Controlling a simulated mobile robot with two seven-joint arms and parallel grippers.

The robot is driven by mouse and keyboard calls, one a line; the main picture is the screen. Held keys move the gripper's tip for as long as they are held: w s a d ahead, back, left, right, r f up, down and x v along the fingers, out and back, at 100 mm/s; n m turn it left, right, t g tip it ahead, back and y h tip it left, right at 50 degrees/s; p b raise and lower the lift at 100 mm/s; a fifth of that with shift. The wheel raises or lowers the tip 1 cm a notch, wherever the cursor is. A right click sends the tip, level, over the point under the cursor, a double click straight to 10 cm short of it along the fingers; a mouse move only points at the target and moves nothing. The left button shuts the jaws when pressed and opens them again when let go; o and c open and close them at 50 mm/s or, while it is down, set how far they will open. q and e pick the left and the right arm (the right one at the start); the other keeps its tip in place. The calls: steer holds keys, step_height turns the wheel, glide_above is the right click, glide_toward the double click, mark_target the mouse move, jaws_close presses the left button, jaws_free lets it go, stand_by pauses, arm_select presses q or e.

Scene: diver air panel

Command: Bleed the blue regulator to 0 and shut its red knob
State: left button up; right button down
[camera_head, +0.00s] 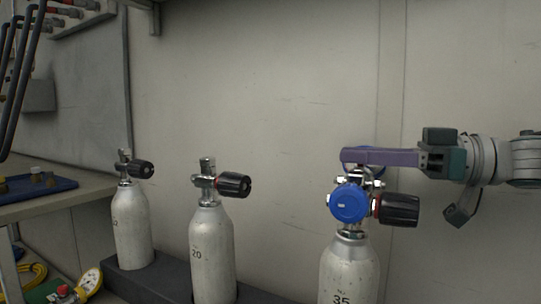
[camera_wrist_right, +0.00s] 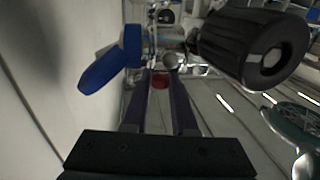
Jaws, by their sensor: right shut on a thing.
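The blue regulator (camera_head: 349,202) sits on the valve of the right-hand cylinder (camera_head: 349,270), marked 35. A blue part of it also shows behind my fingers, and a blue disc (camera_wrist_right: 105,66) shows in the right wrist view. My right gripper (camera_head: 346,156) reaches in from the right, level, with its purple fingers at the top of the regulator. In the right wrist view the fingers (camera_wrist_right: 161,78) close on a small red knob (camera_wrist_right: 160,82), partly hidden between them. The red knob is hidden in the head view. My left gripper is not in view.
A black valve knob (camera_head: 398,209) sticks out right of the regulator, close below my right gripper. Two more cylinders (camera_head: 212,250) (camera_head: 131,230) with black knobs stand to the left on a dark base. A workbench (camera_head: 50,203) and a yellow gauge (camera_head: 89,282) are at far left.

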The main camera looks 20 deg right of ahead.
steer(key=shift+n+g+y+b, duration=0.6)
steer(key=shift+n+g+b, duration=0.1)
steer(key=shift+g, duration=0.2)
steer(key=c, duration=0.7)
jaws_free()
step_height(320, 180, up, 20)
steer(key=p, duration=0.6)
steer(key=shift+p, duration=0.3)
